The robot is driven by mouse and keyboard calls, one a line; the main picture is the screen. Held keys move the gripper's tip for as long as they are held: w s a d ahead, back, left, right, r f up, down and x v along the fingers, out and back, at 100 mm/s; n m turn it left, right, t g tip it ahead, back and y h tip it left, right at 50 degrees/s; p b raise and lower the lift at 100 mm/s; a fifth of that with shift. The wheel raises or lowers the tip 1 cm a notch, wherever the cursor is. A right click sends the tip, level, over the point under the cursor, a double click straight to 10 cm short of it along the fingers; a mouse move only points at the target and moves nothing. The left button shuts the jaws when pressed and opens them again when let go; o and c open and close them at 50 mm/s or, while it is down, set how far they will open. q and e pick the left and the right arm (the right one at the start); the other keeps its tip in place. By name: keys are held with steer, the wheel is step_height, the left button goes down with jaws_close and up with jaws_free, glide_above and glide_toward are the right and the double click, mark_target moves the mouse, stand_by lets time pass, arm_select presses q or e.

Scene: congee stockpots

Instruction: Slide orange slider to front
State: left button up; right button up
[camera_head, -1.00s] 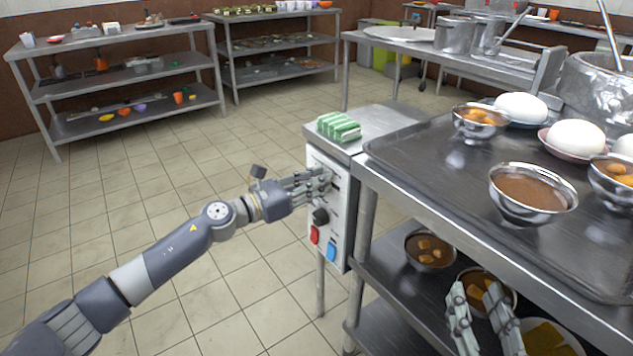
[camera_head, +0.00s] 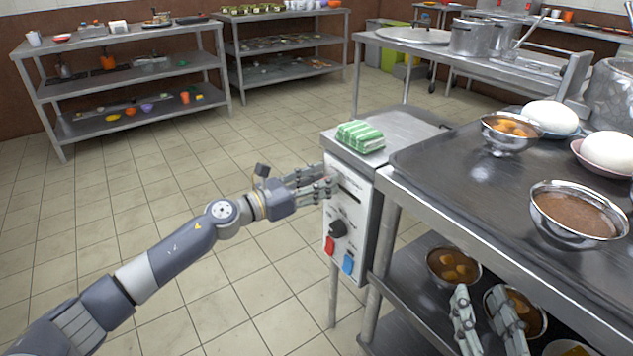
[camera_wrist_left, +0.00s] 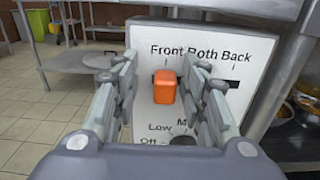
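The orange slider (camera_wrist_left: 165,87) is on the white control panel (camera_wrist_left: 228,75), below the word Front in the left wrist view. My left gripper (camera_wrist_left: 161,68) is open, with its fingers on either side of the slider and a visible gap on each side. In the head view my left gripper (camera_head: 331,181) is at the upper part of the panel (camera_head: 345,225); its fingers hide the slider, and a dark slot shows to their right. My right gripper (camera_head: 482,292) is open and empty, low at the right by the lower shelf.
A black knob (camera_head: 338,228), a red switch (camera_head: 330,246) and a blue switch (camera_head: 348,263) sit lower on the panel. A green-and-white bundle (camera_head: 360,136) lies on top of the unit. A steel table (camera_head: 450,185) with bowls stands right. Open floor lies left.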

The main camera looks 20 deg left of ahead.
arm_select(q)
steer(key=v, duration=1.2)
steer(key=shift+a, duration=0.1)
stand_by(0.4)
